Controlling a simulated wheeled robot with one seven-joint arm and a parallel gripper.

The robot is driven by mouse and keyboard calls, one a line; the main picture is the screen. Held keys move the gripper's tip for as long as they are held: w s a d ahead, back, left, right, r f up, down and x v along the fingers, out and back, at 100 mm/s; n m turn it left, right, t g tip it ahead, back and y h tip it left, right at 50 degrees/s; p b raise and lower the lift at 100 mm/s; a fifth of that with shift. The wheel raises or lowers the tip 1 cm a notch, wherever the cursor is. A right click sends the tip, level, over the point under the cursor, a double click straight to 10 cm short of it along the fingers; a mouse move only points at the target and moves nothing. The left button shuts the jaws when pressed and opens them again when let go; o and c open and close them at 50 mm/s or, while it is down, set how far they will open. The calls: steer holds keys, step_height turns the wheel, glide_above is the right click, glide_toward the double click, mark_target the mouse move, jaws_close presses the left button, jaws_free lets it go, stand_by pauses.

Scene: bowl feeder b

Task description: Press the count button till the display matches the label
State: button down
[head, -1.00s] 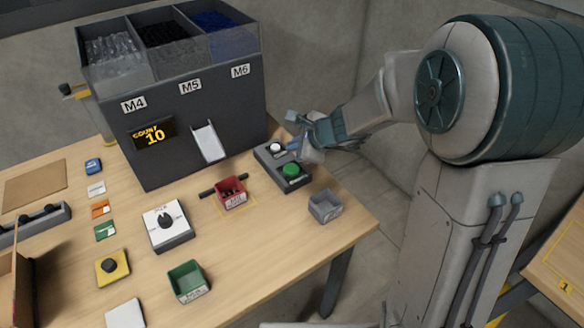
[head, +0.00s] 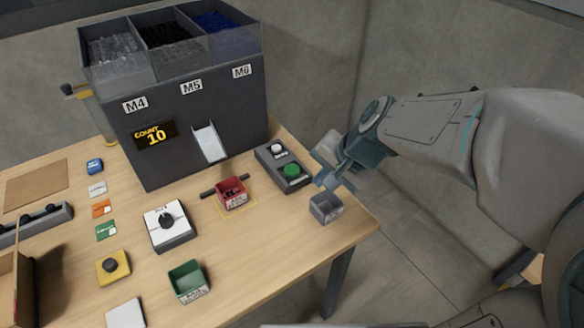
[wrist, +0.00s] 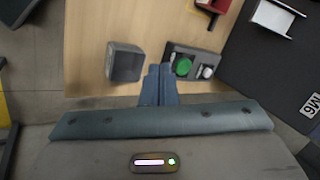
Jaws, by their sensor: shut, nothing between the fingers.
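The count display (head: 155,136) on the front of the dark feeder reads "COUNT 10". The button box (head: 284,168) stands on the table right of the feeder's chute, with a white button (head: 276,148) at its far end and a green button (head: 291,170) nearer; both also show in the wrist view, green (wrist: 183,67) and white (wrist: 207,72). My gripper (head: 322,180) is shut and empty, just right of the box and above the grey bin's far side. A red bin (head: 231,195) with a label sits below the chute; its label is too small to read.
A grey bin (head: 325,208) stands close to my gripper near the table's right edge. A white dial box (head: 168,226), a green bin (head: 187,282) and a yellow button box (head: 113,267) stand further left. Labels M4, M5, M6 mark the feeder (head: 215,110).

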steer(key=s+d+n+h, duration=0.4)
steer(key=s+d+n, duration=0.2)
steer(key=s+d, duration=0.3)
steer(key=shift+s+d+r+g+h, duration=0.25)
steer(key=shift+s+r+g+h, duration=0.05)
steer(key=shift+s+g, duration=0.1)
steer(key=shift+w, duration=0.1)
